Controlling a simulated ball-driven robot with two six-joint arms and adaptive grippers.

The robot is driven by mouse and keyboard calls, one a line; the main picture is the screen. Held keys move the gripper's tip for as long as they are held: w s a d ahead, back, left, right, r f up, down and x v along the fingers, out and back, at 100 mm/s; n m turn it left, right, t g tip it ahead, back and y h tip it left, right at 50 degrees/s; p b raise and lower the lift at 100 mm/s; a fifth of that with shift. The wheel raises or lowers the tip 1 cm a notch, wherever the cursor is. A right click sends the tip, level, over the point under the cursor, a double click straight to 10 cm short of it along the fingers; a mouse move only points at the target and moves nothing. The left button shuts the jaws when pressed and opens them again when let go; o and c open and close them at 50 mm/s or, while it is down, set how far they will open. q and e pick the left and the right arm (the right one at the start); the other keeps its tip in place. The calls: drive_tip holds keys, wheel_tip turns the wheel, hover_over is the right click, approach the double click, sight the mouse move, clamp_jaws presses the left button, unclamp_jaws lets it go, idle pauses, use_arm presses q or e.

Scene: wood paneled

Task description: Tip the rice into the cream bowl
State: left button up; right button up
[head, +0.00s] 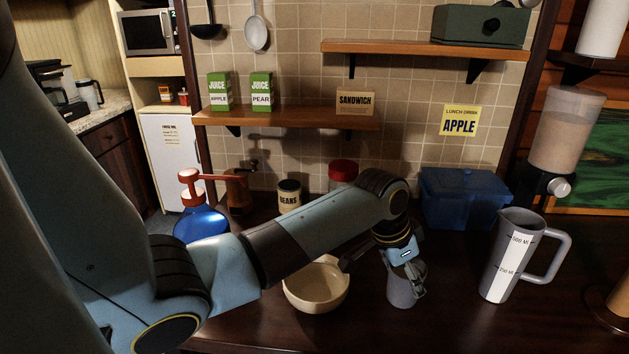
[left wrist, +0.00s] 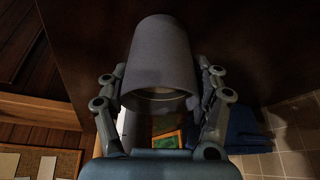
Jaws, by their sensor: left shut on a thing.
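The cream bowl (head: 312,297) stands upright on the dark counter in the middle of the head view, partly behind my left arm. A grey cup (head: 402,294) is just right of it, apart from it and roughly upright. My left gripper (head: 407,280) is shut on the cup from above. In the left wrist view, the cup (left wrist: 163,55) sits between both fingers (left wrist: 163,88). A pale patch shows inside its mouth; I cannot tell whether it is rice. No loose rice is clear on the counter. My right gripper is out of view.
A grey measuring jug (head: 510,255) stands right of the cup, below a dispenser (head: 565,130) with tan contents. A blue bin (head: 460,198), a beans can (head: 289,196) and a red-lidded jar (head: 343,174) stand behind. A blue-and-red grinder-like item (head: 201,222) is left.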

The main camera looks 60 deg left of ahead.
use_arm(q)
drive_tip(key=shift+r+p, duration=1.5)
drive_tip(key=shift+p, duration=0.1)
drive_tip(key=shift+r+p, duration=0.3)
drive_tip(key=shift+r, duration=0.7)
